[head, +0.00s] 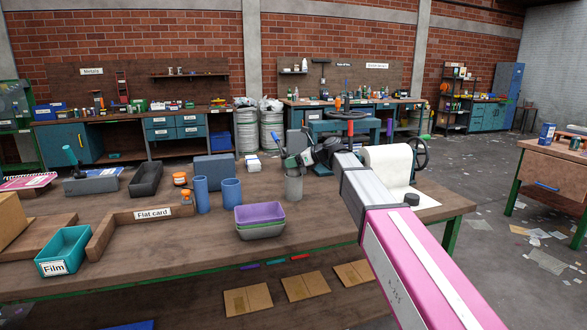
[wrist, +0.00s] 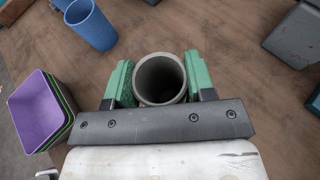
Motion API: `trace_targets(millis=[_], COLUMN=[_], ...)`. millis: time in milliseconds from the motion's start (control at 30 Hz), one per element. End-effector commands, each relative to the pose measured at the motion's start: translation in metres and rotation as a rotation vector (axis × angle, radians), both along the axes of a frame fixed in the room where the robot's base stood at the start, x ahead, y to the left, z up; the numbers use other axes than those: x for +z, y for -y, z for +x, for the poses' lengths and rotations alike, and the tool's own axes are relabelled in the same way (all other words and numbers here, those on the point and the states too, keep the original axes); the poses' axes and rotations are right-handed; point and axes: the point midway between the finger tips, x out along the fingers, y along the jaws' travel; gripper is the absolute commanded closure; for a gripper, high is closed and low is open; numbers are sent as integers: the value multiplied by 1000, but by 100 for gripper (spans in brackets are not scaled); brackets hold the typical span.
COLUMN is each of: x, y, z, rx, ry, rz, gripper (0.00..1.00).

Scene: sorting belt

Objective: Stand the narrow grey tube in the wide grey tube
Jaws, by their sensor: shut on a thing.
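One grey tube (head: 294,187) stands upright on the workbench, right of the blue tubes in the head view. My gripper (head: 296,160) is at its top, with one green finger on each side. In the wrist view, the round mouth of the grey tube (wrist: 161,78) sits between the green fingers of my gripper (wrist: 160,85), which is shut on it. I cannot tell from its size whether it is the narrow or the wide one. I see no second grey tube apart from it. The lower inside of the tube is dark.
Two blue tubes (head: 231,191) stand to the left. Stacked purple and grey-green trays (head: 260,213) are near the front edge. A teal "Film" bin (head: 64,251) and a "Flat card" divider (head: 140,222) lie left. A white paper roll (head: 386,165) is right.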

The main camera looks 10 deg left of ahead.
Motion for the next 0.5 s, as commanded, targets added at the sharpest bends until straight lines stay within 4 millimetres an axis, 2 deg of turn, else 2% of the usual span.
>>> trace_targets(millis=[100, 167, 500], x=[-18, -23, -26], y=[0, 0, 0], z=[-1, -1, 0], rx=[1, 0, 1], ry=[-3, -2, 0], rz=[-1, 0, 0], gripper=[84, 84, 84])
